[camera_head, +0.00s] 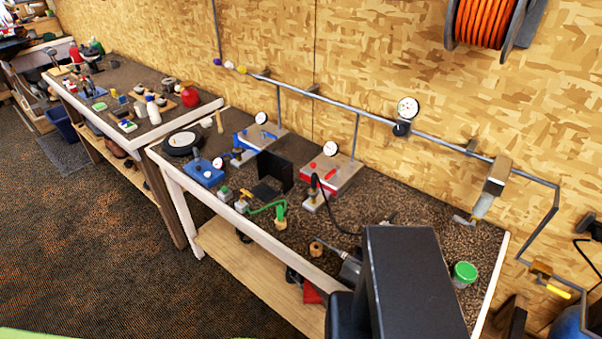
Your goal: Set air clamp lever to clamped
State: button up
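I cannot tell for sure which part is the air clamp lever. A green curved lever-like part (268,208) sits on a brass fitting near the front edge. All are too small to read a clamped or open position. My gripper is not visible; a large dark block, likely part of my arm, covers the bench's right front.
The near bench (410,205) also holds a black upright panel (275,170), a blue box (204,173), a black hose and a green-lidded tub (464,273). A pipe with a gauge (408,108) runs along the wall. A second cluttered bench (128,72) stands left; open floor lies in front.

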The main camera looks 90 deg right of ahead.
aim_at(393, 214)
jog(key=u, duration=0.6)
jog(key=i, duration=0.85)
jog(key=u, duration=5.1)
jog(key=i, duration=0.1)
jog(key=u, duration=2.5)
jog(key=k, duration=0.7)
jog(key=u, duration=0.15)
jog(key=i, duration=0.6)
jog(key=z, duration=0.05)
